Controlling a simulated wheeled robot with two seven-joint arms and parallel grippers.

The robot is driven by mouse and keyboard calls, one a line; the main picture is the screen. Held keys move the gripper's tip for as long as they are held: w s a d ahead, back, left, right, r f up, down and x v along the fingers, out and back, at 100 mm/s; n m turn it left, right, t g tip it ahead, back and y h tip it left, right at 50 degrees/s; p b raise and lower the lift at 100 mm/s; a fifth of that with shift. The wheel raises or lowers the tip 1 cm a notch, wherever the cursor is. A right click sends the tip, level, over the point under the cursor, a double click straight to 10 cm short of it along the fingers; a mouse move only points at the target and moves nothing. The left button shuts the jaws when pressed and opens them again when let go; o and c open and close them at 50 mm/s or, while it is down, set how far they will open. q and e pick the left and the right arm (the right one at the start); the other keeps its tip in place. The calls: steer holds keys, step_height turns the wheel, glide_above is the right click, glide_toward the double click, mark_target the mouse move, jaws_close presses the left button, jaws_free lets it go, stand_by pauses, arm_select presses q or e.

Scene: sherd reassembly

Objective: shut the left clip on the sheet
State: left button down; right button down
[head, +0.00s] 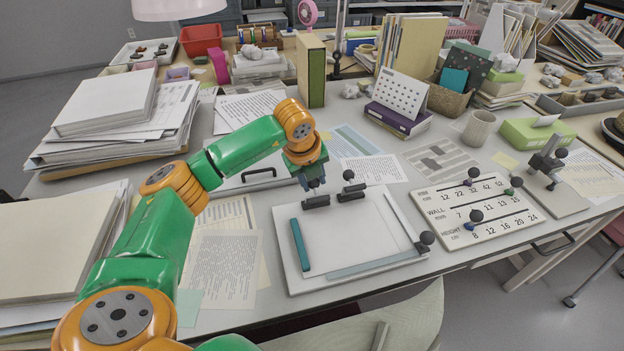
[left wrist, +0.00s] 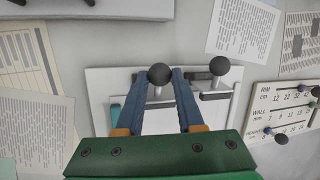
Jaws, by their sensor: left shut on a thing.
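A white board (head: 285,262) lies on the desk with a white sheet (head: 350,240) on it. The left clip (head: 317,202) is a dark bar at the board's far edge. The right clip (head: 351,195), with an upright black ball knob, stands beside it. My left gripper (head: 313,184) is directly over the left clip. In the left wrist view its blue fingers (left wrist: 158,78) are shut on the left clip's black ball knob (left wrist: 159,71). The fingers partly hide that clip, so I cannot tell whether its bar presses the sheet. My right gripper is not in view.
A teal strip (head: 300,245) lies on the board's left side, and a pale ruler strip (head: 375,265) along its near edge. A number board with ball knobs (head: 432,204) lies to the right. Paper stacks (head: 120,115) stand left; a tray with a black handle (head: 235,177) lies behind.

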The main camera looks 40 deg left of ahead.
mark_target(319, 198)
arm_select(q)
steer(key=t+y+b, duration=0.1)
steer(key=b, duration=0.2)
steer(key=s+d+t+y+b, duration=0.1)
steer(key=b, duration=0.2)
steer(key=d+f+t+y+b, duration=0.1)
steer(key=y+b, duration=0.1)
steer(key=b, duration=0.1)
steer(key=shift+s+d+m+t, duration=0.15)
steer(key=shift+s+m+t, duration=0.15)
steer(key=shift+s+t, duration=0.1)
steer(key=shift+s+d+r+t+y+b, duration=0.2)
steer(key=shift+s+d+t+y+b, duration=0.1)
steer(key=shift+t+y+b, duration=0.3)
steer(key=shift+s+d+m+t+y, duration=0.2)
steer(key=shift+d+m+t+y, duration=0.1)
steer(key=shift+t+y, duration=0.25)
steer(key=shift+s+d+f+t+y+b, duration=0.15)
steer(key=shift+t+y+b, duration=0.1)
steer(key=shift+t+y, duration=0.15)
steer(key=shift+s+d+f+t+y+b, duration=0.1)
steer(key=shift+d+t+y+b, duration=0.1)
steer(key=shift+t+y, duration=0.15)
steer(key=shift+s+f+t, duration=0.15)
steer(key=shift+f+t, duration=0.05)
steer(key=shift+t, duration=0.1)
steer(key=shift+y, duration=0.3)
steer(key=shift+f, duration=0.1)
